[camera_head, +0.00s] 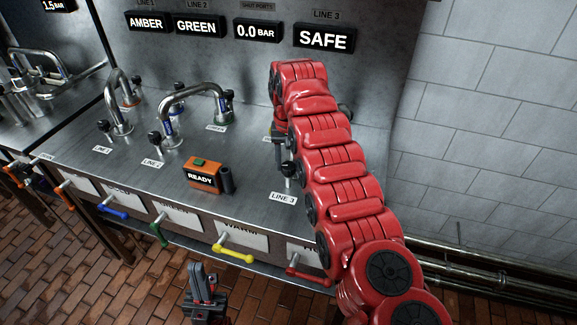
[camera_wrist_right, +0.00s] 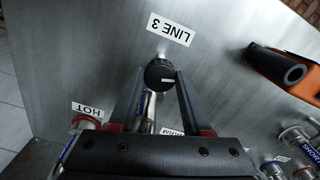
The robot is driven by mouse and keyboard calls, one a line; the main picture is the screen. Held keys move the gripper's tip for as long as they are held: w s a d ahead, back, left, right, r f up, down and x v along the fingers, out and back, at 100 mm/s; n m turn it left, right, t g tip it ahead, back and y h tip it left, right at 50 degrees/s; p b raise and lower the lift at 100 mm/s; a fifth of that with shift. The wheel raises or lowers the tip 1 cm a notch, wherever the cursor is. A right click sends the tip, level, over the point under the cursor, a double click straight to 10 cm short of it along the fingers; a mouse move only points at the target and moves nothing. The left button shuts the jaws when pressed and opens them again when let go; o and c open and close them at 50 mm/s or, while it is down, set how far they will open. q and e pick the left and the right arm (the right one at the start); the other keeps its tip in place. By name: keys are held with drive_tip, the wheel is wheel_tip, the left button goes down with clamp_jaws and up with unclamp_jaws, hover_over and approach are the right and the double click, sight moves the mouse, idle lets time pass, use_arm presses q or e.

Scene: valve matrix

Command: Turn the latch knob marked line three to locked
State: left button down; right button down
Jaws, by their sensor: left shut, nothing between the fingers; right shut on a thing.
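The black latch knob (camera_head: 289,169) stands on the bench just behind the LINE 3 label (camera_head: 283,198). In the right wrist view the knob (camera_wrist_right: 159,75) shows a short white pointer mark, lying about level in the picture. My right gripper (camera_head: 282,148) reaches down from behind the knob. In the right wrist view my right gripper (camera_wrist_right: 161,76) has its fingertips at both sides of the knob, shut on it. My left gripper (camera_head: 203,283) is shut and empty, low in front of the bench. The display above LINE 3 (camera_head: 324,38) reads SAFE.
An orange box (camera_head: 205,176) reading READY sits left of the knob. Curved pipes with black knobs (camera_head: 190,105) stand further left. Coloured lever handles (camera_head: 233,250) stick out along the bench front. My right arm hides the bench's right part.

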sight(288, 165)
drive_tip(key=shift+m, duration=1.5)
drive_tip(key=c, duration=0.6)
unclamp_jaws()
drive_tip(key=shift+r, duration=0.1)
drive_tip(key=shift+w+r, duration=0.1)
drive_tip(key=shift+r, duration=0.5)
wheel_tip(288, 165, up, 16)
drive_tip(key=p, duration=1.5)
drive_tip(key=shift+p, duration=0.35)
